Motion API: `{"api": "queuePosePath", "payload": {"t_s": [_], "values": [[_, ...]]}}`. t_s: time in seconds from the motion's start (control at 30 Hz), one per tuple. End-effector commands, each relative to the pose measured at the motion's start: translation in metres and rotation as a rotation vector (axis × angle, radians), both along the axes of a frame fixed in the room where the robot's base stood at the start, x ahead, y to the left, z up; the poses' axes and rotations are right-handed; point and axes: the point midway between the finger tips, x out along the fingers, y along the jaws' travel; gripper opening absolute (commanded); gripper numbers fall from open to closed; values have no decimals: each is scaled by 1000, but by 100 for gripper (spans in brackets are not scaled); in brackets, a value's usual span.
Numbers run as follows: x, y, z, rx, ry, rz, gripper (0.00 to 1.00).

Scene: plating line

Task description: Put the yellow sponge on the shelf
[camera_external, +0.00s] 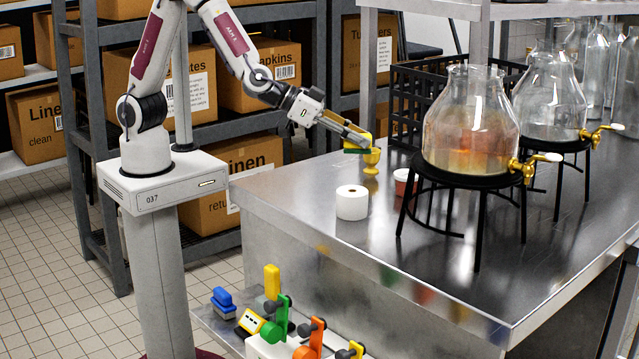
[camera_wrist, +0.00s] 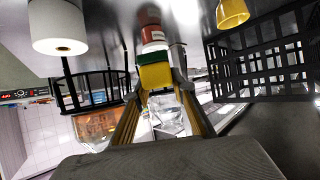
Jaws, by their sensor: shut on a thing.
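The yellow sponge (camera_external: 357,150) has a green scouring layer. It sits between the fingertips of my gripper (camera_external: 352,138), above the far left part of the steel table. In the wrist view the sponge (camera_wrist: 155,76) lies between the two fingers of my gripper (camera_wrist: 157,88), with its yellow face showing and the green layer along its upper edge. My gripper is shut on it. A low shelf (camera_external: 228,334) projects at the table's lower front left. Another shelf (camera_external: 520,10) runs above the table; which shelf the task means, I cannot tell.
A white roll (camera_external: 352,203), a reddish tub (camera_external: 402,184), a black crate (camera_external: 440,95) and glass dispensers (camera_external: 478,130) on black stands are nearby. The low shelf holds a blue brush (camera_external: 222,301) and colourful tools. The table's front is clear.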

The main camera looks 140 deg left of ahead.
Motion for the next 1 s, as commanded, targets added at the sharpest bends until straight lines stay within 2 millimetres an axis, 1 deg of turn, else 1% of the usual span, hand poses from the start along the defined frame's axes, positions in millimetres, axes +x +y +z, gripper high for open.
{"api": "queuePosePath", "payload": {"t_s": [0.27, 0.5, 0.67, 0.87, 1.0], "values": [[1, -1, 0, 0, 0, 12, 8], [12, -17, 0, -1, 1, -52, 8], [25, -47, 0, 1, 1, -145, 8], [40, -93, -2, 0, 2, -274, 8], [48, -127, -4, 0, 2, -367, 8]]}}
